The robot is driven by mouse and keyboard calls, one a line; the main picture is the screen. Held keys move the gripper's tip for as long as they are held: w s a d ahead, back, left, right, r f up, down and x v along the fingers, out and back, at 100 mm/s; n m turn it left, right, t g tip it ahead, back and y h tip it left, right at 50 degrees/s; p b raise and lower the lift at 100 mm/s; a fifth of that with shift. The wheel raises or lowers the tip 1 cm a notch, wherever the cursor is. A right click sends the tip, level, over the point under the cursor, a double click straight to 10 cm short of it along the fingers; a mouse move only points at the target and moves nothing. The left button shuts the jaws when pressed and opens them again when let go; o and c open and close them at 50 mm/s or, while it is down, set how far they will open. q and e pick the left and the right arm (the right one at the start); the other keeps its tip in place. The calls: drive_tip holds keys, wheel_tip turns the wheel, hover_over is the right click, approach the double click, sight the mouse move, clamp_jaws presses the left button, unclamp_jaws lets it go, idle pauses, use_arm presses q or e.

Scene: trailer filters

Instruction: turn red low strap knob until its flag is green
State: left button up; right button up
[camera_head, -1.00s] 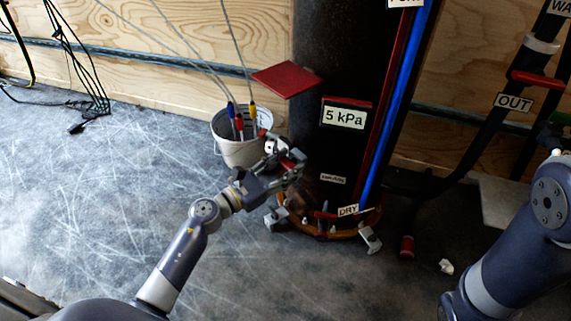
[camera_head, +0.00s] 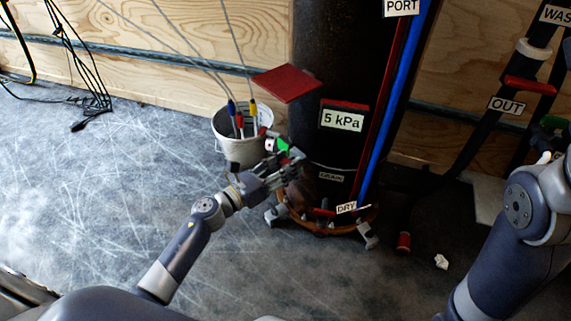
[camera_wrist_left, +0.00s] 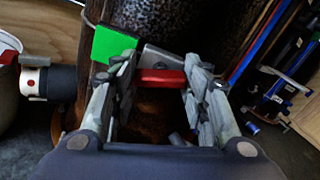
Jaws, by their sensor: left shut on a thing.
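The red low strap knob (camera_wrist_left: 160,76) is a small red bar between the two fingers of my left gripper (camera_wrist_left: 158,84) in the left wrist view. The fingers stand on either side of it and are shut on it. A bright green flag (camera_wrist_left: 112,42) shows just beyond the fingers, beside a grey metal plate. In the head view the green flag (camera_head: 283,145) shows above my left gripper (camera_head: 297,162), at the lower left side of the dark cylinder (camera_head: 325,60). The gripper mostly hides the knob there. My right arm is in view, but its gripper is not.
A white bucket (camera_head: 240,150) with coloured-handled rods stands left of the cylinder. A red plate (camera_head: 286,82) juts out above the gripper. A red spool (camera_head: 404,242) and a white scrap (camera_head: 441,262) lie on the floor. The left floor is mostly clear.

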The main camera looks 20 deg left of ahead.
use_arm(q)
drive_tip(key=o, duration=1.1)
drive_tip(key=shift+c, duration=0.2)
drive_tip(key=v, duration=1.2)
